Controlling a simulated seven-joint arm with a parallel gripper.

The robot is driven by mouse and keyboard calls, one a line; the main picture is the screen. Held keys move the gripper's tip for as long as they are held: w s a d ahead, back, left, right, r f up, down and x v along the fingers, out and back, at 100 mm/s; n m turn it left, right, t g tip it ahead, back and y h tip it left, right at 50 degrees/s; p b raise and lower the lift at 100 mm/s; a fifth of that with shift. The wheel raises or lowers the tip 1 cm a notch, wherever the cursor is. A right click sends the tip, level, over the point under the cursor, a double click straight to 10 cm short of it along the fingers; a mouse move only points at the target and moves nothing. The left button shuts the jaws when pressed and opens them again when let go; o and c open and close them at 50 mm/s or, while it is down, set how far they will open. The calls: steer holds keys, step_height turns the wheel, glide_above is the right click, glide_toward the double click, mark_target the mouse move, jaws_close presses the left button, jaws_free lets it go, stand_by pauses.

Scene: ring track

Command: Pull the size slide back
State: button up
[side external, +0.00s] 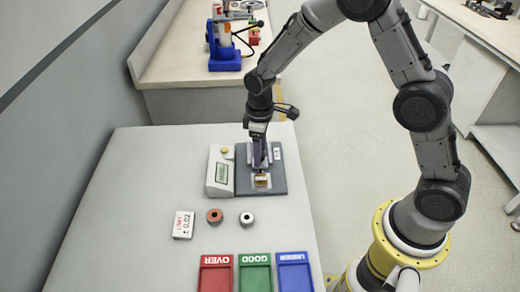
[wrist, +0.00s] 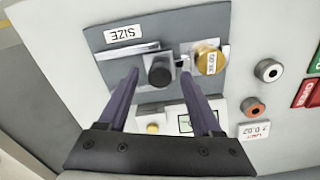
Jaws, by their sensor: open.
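I see a gap on both sides; whether the tips are level with the knob I cannot tell. A brass disc (wrist: 209,59) with a number tag sits right of the knob. In the side view my gripper (side external: 260,163) points down over the grey plate (side external: 289,183) and hides the knob.
A readout box (side external: 220,172) stands left of the plate. A copper ring (side external: 214,216), a steel ring (side external: 247,218) and a limit card (side external: 183,225) lie nearer. Red (side external: 215,274), green (side external: 255,272) and blue (side external: 294,272) trays line the near edge. The table's left side is clear.

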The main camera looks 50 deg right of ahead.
jaws_close()
stand_by(0.3)
stand_by(1.1)
